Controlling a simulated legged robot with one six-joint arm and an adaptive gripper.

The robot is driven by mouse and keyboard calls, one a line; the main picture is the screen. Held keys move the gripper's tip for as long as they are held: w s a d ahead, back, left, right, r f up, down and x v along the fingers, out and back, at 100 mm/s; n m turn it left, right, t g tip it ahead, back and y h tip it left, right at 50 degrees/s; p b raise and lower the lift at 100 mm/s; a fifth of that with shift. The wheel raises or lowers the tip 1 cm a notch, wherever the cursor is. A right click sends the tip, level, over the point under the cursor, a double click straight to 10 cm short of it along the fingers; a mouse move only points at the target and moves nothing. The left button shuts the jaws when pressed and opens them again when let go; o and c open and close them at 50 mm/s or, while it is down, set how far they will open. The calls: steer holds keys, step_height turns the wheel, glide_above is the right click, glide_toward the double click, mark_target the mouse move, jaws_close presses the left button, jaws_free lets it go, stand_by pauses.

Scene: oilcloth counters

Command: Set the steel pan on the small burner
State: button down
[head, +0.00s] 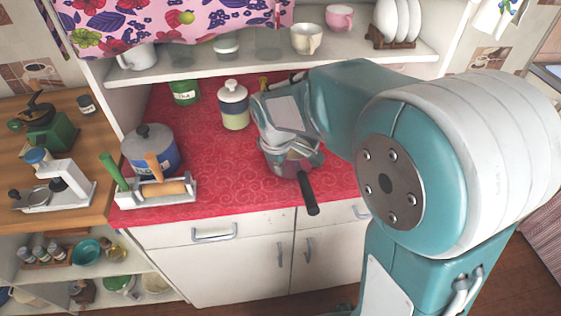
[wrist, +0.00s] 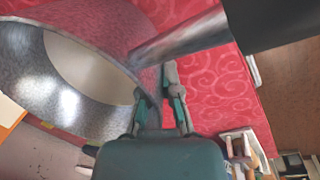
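The steel pan (head: 277,160) is at the front of the red counter, mostly under my gripper. Its black handle (head: 308,192) points forward past the counter's front edge. In the wrist view the pan (wrist: 115,40) is large, with its hollow inside at left and its handle (wrist: 285,20) at upper right. My gripper (wrist: 155,85) is at the pan's rim, one finger on each side of the wall. The fingers look apart, and a firm hold does not show. In the head view my gripper (head: 288,150) is partly hidden. I cannot make out a small burner in either view.
On the red counter (head: 225,180) stand a blue pot (head: 150,155), a rolling-pin holder (head: 155,192), a cream jar (head: 233,107) and a green tin (head: 185,92). A shelf (head: 210,62) with cups runs behind. Counter left of the pan is clear.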

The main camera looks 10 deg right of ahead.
steer(key=shift+w, duration=0.1)
steer(key=c, duration=1.2)
jaws_free()
steer(key=shift+f, duration=0.1)
steer(key=o, duration=0.4)
